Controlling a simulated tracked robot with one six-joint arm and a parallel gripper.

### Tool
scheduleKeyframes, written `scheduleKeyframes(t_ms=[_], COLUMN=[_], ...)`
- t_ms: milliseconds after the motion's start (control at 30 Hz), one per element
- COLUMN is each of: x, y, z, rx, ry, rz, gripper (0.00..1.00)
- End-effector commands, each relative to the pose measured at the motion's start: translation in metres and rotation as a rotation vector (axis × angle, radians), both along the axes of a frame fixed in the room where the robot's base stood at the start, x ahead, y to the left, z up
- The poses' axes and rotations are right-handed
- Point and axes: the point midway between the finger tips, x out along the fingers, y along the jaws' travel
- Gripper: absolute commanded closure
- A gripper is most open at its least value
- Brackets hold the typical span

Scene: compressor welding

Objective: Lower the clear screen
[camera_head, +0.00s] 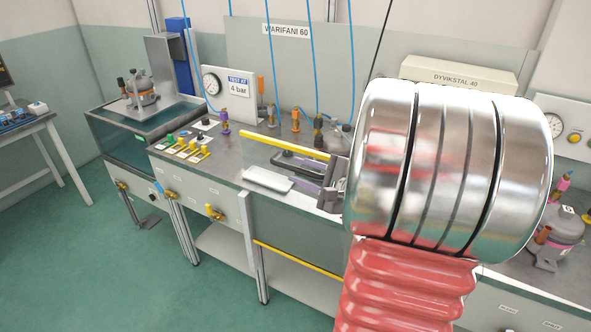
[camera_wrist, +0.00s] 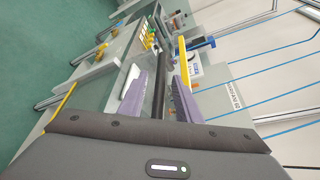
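A yellow bar (camera_head: 285,145) slants above the bench and may be an edge of the clear screen. Another yellow bar (camera_head: 300,262) runs low in front, beside an upright metal post (camera_head: 251,240). The clear panel itself is hard to make out. My gripper (camera_head: 275,168) is over the bench front, near the upper yellow bar. In the wrist view its purple fingers (camera_wrist: 157,88) are apart, with a dark bar (camera_wrist: 161,75) showing between them. I cannot tell whether the fingers touch it. The upper yellow bar (camera_wrist: 183,62) lies right of the fingers there.
Valves with yellow parts (camera_head: 185,146) stand on the bench left of my gripper. A gauge panel (camera_head: 226,95) is behind them. Blue hoses (camera_head: 312,70) hang down at the back. A compressor (camera_head: 142,93) stands far left. My arm hides much of the right side. Green floor lies open in front.

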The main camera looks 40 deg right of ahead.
Motion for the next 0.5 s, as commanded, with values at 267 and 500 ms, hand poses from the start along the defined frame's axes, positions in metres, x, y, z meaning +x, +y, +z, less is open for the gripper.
scheduleKeyframes(t_ms=[267,500], x=[0.021,0.022], y=[0.0,0.0], z=[-0.005,-0.005], rx=[0.001,0.001], ry=[0.0,0.0], rz=[0.0,-0.002], gripper=[0.69,0.69])
